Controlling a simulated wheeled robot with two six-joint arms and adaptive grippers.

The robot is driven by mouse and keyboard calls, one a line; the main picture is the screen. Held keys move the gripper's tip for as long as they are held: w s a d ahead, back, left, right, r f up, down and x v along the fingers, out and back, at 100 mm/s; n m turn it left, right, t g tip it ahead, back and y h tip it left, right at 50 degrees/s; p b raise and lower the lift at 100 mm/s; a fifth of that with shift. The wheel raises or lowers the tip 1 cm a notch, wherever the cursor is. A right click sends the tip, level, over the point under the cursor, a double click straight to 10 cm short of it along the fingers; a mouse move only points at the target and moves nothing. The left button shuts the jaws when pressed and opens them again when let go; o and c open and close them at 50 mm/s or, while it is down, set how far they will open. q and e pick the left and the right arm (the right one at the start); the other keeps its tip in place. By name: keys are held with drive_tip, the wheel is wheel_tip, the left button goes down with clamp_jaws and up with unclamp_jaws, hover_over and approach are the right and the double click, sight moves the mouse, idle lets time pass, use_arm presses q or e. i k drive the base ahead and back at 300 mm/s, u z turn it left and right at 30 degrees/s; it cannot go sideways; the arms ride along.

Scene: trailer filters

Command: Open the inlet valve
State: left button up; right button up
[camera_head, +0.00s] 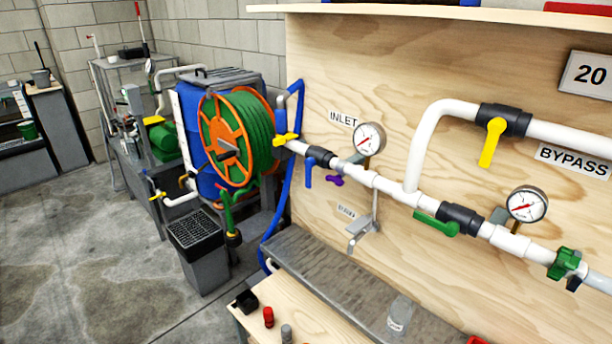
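The INLET label (343,119) is on the plywood panel, above a white pipe that runs down to the right. Below it, a dark valve body (320,156) sits in the pipe. Its blue lever (309,172) hangs down, across the pipe. A round gauge (369,138) stands just right of it, and a small purple handle (335,180) is below the pipe. A yellow handle (286,139) is at the pipe's left end, by the blue hose. Neither of my grippers is in view.
A bypass valve with a yellow lever (492,142) pointing down is on the upper pipe. A green lever (437,224) lies roughly along the lower pipe. A hose reel (226,140) stands left of the panel. A grey shelf (320,265) and wooden bench (300,315) are below. Floor at left is clear.

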sight(310, 163)
drive_tip(key=u, duration=1.75)
drive_tip(key=i, duration=2.55)
drive_tip(key=z, duration=2.25)
